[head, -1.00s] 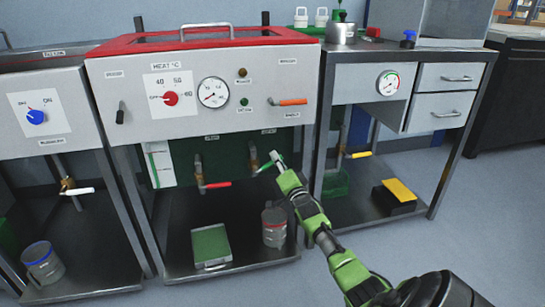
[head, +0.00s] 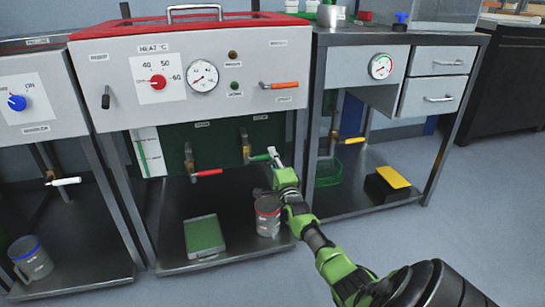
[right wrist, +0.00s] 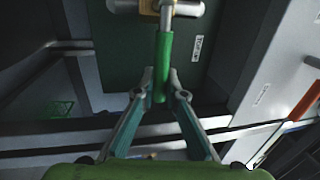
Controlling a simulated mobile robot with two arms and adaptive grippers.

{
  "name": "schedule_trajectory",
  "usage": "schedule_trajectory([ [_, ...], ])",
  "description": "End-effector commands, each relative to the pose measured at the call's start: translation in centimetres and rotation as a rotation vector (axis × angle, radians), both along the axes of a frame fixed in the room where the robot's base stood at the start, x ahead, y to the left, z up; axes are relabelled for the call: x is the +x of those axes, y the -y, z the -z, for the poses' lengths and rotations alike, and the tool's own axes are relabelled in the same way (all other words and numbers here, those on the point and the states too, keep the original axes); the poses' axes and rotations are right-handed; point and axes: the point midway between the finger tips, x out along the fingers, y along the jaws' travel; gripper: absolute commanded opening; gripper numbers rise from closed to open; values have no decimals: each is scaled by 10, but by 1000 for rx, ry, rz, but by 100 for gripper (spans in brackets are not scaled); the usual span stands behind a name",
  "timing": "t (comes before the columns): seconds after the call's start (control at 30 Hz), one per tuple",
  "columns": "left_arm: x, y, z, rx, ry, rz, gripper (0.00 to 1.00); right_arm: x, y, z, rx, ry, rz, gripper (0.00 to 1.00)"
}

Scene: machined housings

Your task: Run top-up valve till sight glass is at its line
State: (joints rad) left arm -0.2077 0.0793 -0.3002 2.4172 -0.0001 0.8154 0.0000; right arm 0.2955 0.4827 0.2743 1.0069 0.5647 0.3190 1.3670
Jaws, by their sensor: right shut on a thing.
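The top-up valve's green lever (head: 259,157) sits on a brass valve below the middle, red-topped bench unit. In the right wrist view the green lever (right wrist: 164,62) points from its valve toward me, beside a small label. My right gripper (head: 276,160) is shut on the lever's free end; its two fingers (right wrist: 160,88) close around it in the right wrist view. The sight glass seems to be the white panel (head: 156,152) with a thin green vertical stripe, left of the valves; its level and line are too small to read. My left gripper is not in view.
A red-handled valve (head: 207,172) sits left of the green one. Below, on the shelf, are a red-banded mug (head: 267,216) and a green-topped tray (head: 204,236). The orange lever (head: 279,85) is above. Floor at right (head: 445,225) is clear.

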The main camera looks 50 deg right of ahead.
Motion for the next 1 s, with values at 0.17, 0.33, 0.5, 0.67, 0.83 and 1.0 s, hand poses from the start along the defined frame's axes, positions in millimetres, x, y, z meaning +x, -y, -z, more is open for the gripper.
schedule_trajectory([
  [0.17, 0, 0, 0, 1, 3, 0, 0, 0, -1, 3, 11, 1, -1, 0],
  [0.33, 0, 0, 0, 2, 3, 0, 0, 0, -1, 4, 13, 0, -1, 0],
  [0.5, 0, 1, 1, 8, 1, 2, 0, 0, -1, 3, 11, 1, -1, 28],
  [0.67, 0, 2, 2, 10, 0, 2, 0, 0, -1, 2, 8, 2, -1, 28],
  [0.83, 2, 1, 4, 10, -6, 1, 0, -1, -2, 2, 8, 2, -1, 28],
  [1.0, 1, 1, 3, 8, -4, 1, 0, -14, -10, 7, 10, 2, -2, 28],
])
